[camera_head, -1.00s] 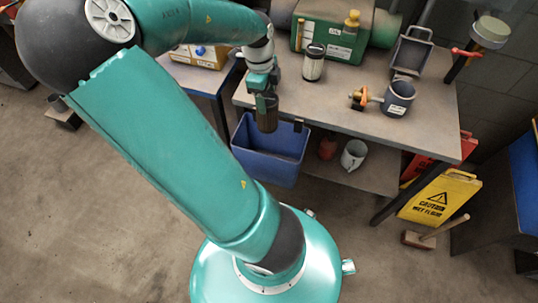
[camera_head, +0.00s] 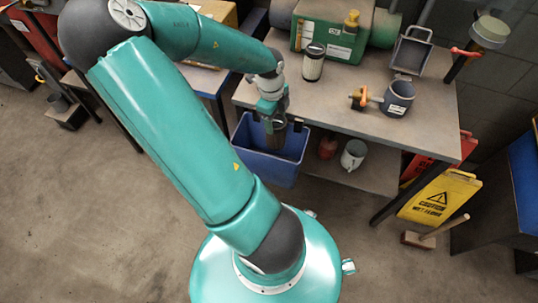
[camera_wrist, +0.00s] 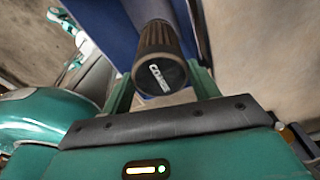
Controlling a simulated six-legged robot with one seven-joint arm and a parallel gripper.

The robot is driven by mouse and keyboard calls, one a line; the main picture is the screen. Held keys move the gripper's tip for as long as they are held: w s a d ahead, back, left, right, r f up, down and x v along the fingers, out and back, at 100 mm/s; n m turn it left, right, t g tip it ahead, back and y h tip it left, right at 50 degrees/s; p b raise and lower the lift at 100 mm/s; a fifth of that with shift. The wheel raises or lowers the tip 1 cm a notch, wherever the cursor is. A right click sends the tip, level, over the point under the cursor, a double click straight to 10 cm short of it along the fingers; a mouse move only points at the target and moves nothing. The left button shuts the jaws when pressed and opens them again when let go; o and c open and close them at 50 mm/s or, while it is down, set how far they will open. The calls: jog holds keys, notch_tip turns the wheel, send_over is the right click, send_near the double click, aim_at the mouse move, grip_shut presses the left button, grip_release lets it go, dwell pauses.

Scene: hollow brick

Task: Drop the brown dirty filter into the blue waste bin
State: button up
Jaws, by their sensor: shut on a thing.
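The brown dirty filter (camera_wrist: 159,45) is a ribbed cylinder with a dark end cap. My gripper (camera_head: 273,108) is shut on it. In the head view the filter (camera_head: 275,134) hangs upright below my gripper, over the blue waste bin (camera_head: 252,163). Its lower end overlaps the bin's opening in the picture; how deep it sits I cannot tell. The bin stands at the left front of the workbench. In the wrist view the fingers (camera_wrist: 162,88) lie on both sides of the filter, with blue bin wall (camera_wrist: 110,30) beyond it.
The workbench (camera_head: 345,105) carries a white-bodied filter with a dark top (camera_head: 313,63), a grey cup (camera_head: 398,98), a brass fitting (camera_head: 362,98) and a green housing (camera_head: 330,38). A red object and a white mug (camera_head: 354,153) are on the lower shelf. A yellow sign (camera_head: 438,198) stands at right.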

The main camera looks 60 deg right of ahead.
jog(key=o, duration=1.6)
jog(key=shift+o, duration=0.2)
notch_tip(320, 180, up, 14)
jog(key=w, duration=0.1)
jog(key=shift+w+f, duration=0.15)
jog(key=shift+w, duration=0.15)
